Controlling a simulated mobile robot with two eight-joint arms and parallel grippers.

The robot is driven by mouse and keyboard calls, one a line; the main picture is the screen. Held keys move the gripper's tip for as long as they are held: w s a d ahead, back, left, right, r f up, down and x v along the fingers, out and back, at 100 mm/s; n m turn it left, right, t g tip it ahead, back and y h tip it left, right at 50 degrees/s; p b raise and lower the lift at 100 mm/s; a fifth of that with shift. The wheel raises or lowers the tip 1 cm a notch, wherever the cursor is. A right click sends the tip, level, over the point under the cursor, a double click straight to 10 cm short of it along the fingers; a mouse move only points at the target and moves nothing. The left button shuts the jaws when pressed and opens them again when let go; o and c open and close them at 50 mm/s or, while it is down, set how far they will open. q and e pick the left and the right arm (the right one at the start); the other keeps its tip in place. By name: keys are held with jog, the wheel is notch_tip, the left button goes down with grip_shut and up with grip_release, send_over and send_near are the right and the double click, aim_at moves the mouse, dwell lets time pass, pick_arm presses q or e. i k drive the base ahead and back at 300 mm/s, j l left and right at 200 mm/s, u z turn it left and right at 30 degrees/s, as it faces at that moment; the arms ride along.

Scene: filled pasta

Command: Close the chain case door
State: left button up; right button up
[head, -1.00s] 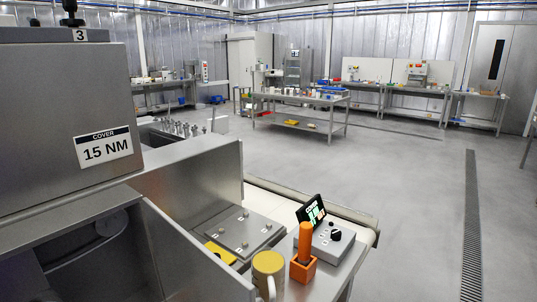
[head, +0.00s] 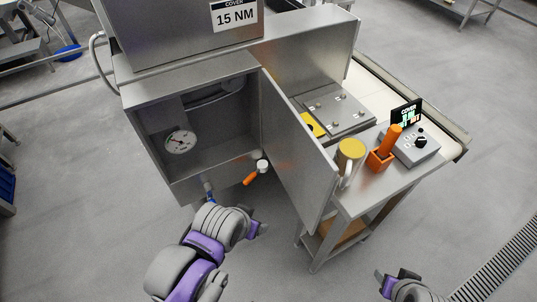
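The chain case (head: 178,97) is a grey metal box with its front open. The case door (head: 298,155) is a flat grey panel standing open, joined at the right side of the opening and swung out towards me. My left gripper (head: 236,212) is in front of and below the opening, left of the door, with a visible gap to the panel. My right gripper (head: 402,285) is low at the right, over the floor and apart from the door. Neither gripper's finger gap is clear.
An orange-handled valve (head: 255,174) sticks out below the opening near my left gripper. The floor in front is clear.

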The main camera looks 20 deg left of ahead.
aim_at(308, 176)
jog(key=k, duration=0.4)
jog(key=k+u, duration=0.1)
jog(key=u, duration=0.65)
jog(key=k+j+u, duration=0.1)
jog(key=u, duration=0.25)
jog(key=l+u, duration=0.15)
jog(key=u, duration=0.25)
jog(key=l+u, duration=0.15)
jog(key=u, duration=0.2)
jog(key=l+u, duration=0.15)
jog(key=u, duration=0.25)
jog(key=k+l, duration=0.1)
jog(key=l, duration=1.3)
jog(key=k+l, duration=0.15)
jog(key=l, duration=0.5)
jog(key=l+z, duration=0.2)
jog(key=l, duration=0.15)
jog(key=j+z, duration=0.25)
jog(key=k+l, duration=0.05)
jog(key=l, duration=0.05)
